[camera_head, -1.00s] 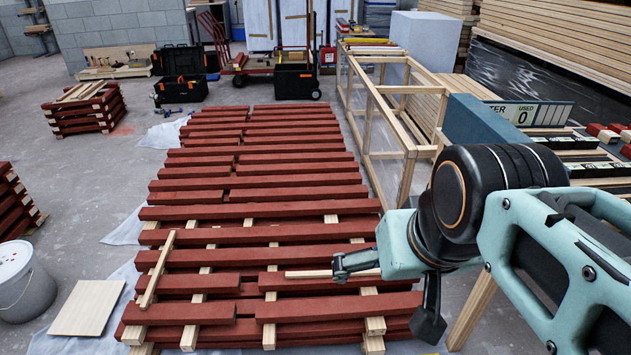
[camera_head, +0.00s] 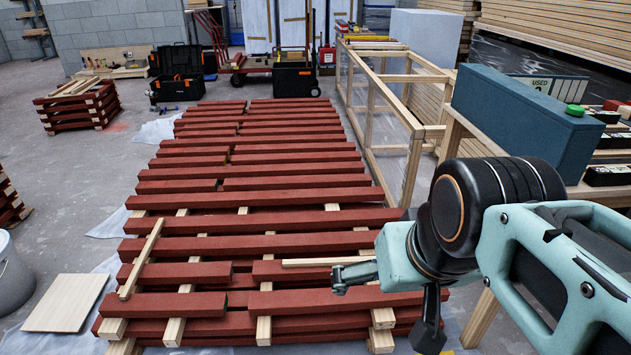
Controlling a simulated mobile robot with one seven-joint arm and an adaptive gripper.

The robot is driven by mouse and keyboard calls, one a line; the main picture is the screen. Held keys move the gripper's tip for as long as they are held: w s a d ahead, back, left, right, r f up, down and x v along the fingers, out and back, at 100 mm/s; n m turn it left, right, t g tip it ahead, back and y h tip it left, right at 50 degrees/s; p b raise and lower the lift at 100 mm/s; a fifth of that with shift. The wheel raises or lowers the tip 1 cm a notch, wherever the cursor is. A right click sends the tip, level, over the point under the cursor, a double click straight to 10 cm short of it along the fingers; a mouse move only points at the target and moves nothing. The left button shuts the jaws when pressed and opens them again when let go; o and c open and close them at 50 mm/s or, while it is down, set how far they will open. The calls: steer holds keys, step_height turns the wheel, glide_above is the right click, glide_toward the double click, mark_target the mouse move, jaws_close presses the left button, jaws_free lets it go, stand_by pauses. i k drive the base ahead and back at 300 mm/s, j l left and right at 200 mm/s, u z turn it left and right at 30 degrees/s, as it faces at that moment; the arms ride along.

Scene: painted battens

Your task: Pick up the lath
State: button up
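Two pale wooden strips lie on the stack of red battens (camera_head: 270,222), and I cannot tell which is the lath. One pale strip (camera_head: 142,258) lies slanted across the battens at the left. The other pale strip (camera_head: 318,262) lies along a red batten near the middle front, its right end hidden behind my gripper. My gripper (camera_head: 387,304) is at the front right of the stack, its dark fingers spread apart, with nothing seen between them. Its left finger shows just in front of the second strip; whether they touch is unclear.
A blue block (camera_head: 522,120) stands on a bench at right, with a green-topped item (camera_head: 575,111) beyond. A wooden frame (camera_head: 388,130) runs along the stack's right side. A pale board (camera_head: 65,302) and a bucket (camera_head: 12,280) are at left.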

mark_target(344, 262)
steer(key=i, duration=0.6)
steer(key=k+j+z, duration=0.25)
steer(key=j, duration=0.25)
steer(key=k+j+z, duration=0.25)
steer(key=k+j, duration=0.15)
steer(key=i, duration=0.65)
steer(key=l+u, duration=0.5)
steer(key=l, duration=0.25)
steer(key=j+z, duration=0.4)
steer(key=j, duration=0.2)
steer(key=z, duration=0.35)
steer(key=i+j, duration=0.05)
steer(key=j, duration=0.05)
